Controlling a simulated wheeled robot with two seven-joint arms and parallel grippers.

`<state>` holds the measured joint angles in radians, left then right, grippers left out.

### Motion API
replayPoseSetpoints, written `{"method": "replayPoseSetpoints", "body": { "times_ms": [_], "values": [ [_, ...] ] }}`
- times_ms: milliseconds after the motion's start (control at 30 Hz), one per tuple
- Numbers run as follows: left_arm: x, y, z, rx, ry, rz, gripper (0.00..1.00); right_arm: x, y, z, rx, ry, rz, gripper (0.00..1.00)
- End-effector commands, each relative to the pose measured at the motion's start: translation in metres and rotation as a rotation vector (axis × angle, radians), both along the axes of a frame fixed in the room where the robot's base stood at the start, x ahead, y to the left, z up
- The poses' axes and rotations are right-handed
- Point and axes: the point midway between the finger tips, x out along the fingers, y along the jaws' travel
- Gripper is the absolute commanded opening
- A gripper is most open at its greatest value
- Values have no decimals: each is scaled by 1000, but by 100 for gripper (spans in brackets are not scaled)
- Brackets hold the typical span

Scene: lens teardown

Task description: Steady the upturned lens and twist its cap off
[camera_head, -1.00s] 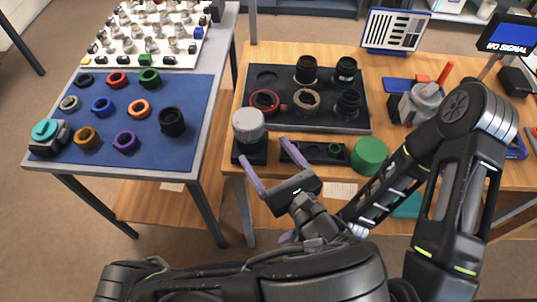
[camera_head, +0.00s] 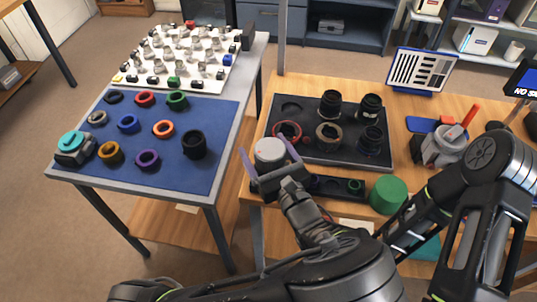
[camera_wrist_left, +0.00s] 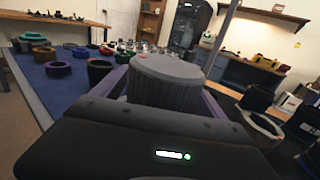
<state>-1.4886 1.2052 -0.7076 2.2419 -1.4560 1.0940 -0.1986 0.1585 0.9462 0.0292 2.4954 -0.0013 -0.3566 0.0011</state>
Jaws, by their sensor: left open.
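The upturned lens shows its pale grey round cap (camera_head: 268,151) on top, at the left front of the workbench. In the left wrist view the ribbed cap (camera_wrist_left: 165,85) fills the middle, straight ahead of my gripper. My left gripper (camera_head: 264,146) is open, with one purple finger on each side of the cap. I cannot tell whether the fingers touch it. The lower part of the lens is hidden behind my gripper. My right arm reaches in at the right, but its gripper is hidden behind my left arm.
A dark tray (camera_head: 305,148) behind the lens holds several lens parts and rings. A blue mat (camera_head: 225,130) with coloured rings lies on the left table.

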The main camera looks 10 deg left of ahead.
Motion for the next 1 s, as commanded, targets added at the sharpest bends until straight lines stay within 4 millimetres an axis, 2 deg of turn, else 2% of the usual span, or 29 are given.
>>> {"method": "replayPoseSetpoints", "body": {
  "times_ms": [167,1000],
  "values": [
    [0,0,0,0,0,0,83,0,0,0,0,0,0,90],
    [0,0,0,0,0,-1,15,0,0,0,0,0,0,90]
  ]
}}
